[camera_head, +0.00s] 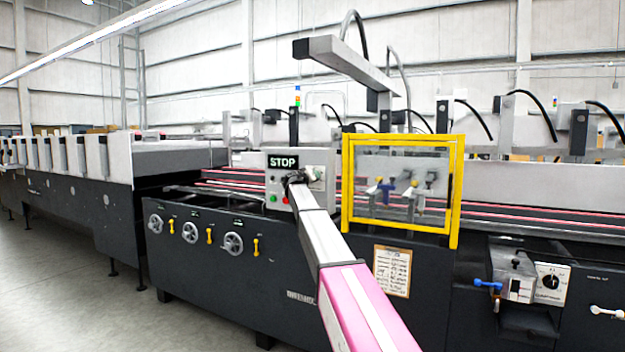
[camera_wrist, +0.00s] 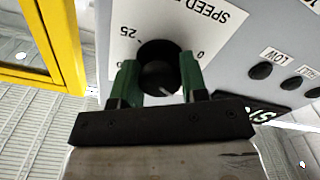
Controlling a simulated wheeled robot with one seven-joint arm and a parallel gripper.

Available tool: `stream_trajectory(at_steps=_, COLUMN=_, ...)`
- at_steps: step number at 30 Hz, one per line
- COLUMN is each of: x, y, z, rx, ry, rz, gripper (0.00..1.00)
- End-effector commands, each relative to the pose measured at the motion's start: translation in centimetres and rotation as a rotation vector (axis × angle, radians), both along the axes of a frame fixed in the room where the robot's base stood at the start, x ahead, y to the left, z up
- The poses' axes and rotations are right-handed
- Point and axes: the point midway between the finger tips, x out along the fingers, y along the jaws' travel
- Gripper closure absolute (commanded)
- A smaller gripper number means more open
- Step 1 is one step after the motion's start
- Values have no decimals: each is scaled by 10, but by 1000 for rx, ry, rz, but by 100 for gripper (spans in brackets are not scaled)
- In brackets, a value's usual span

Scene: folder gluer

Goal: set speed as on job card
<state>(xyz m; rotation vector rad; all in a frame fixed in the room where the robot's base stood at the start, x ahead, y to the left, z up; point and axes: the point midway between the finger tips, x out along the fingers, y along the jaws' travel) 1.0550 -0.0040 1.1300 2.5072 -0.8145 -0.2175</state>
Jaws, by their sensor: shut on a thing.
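The black speed knob (camera_wrist: 158,72) sits on a white dial plate (camera_wrist: 185,22) marked SPEED, with 25 and 0 partly visible; the plate appears turned over in the wrist view. My gripper (camera_wrist: 157,80) has its green fingers on both sides of the knob, shut on it. A pale pointer mark shows on the knob, but its exact setting is hard to read. In the head view my gripper (camera_head: 297,179) is at the grey control box (camera_head: 275,189) and hides the knob. The job card (camera_head: 392,271) hangs on the dark machine front; its writing is too small to read.
The control box carries a STOP display (camera_head: 284,161) and labelled buttons (camera_wrist: 261,71) beside the dial. A yellow-framed guard (camera_head: 347,190) stands right of the box and close to the gripper in the wrist view (camera_wrist: 62,40). Handwheels (camera_head: 233,244) line the machine front.

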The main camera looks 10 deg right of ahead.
Motion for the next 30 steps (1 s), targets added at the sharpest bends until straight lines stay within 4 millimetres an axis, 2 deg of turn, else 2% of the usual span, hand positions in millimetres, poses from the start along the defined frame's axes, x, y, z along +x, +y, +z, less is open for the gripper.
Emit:
stream_trajectory(at_steps=1, x=-1, y=0, z=-1, rx=1, ry=1, rz=0, gripper=84)
stream_trajectory(at_steps=2, x=-1, y=0, z=-1, rx=1, ry=1, rz=0, gripper=53)
stream_trajectory(at_steps=3, x=-1, y=0, z=-1, rx=1, ry=1, rz=0, gripper=40)
stream_trajectory(at_steps=4, x=-1, y=1, z=-1, rx=1, ry=1, rz=0, gripper=34)
stream_trajectory(at_steps=17, x=-6, y=4, z=0, rx=-1, ry=1, rz=0, gripper=34)
stream_trajectory(at_steps=23, x=-26, y=17, z=-1, rx=-1, ry=0, rz=1, gripper=34)
stream_trajectory(at_steps=30, x=-63, y=43, z=-1, rx=-1, ry=0, rz=1, gripper=34)
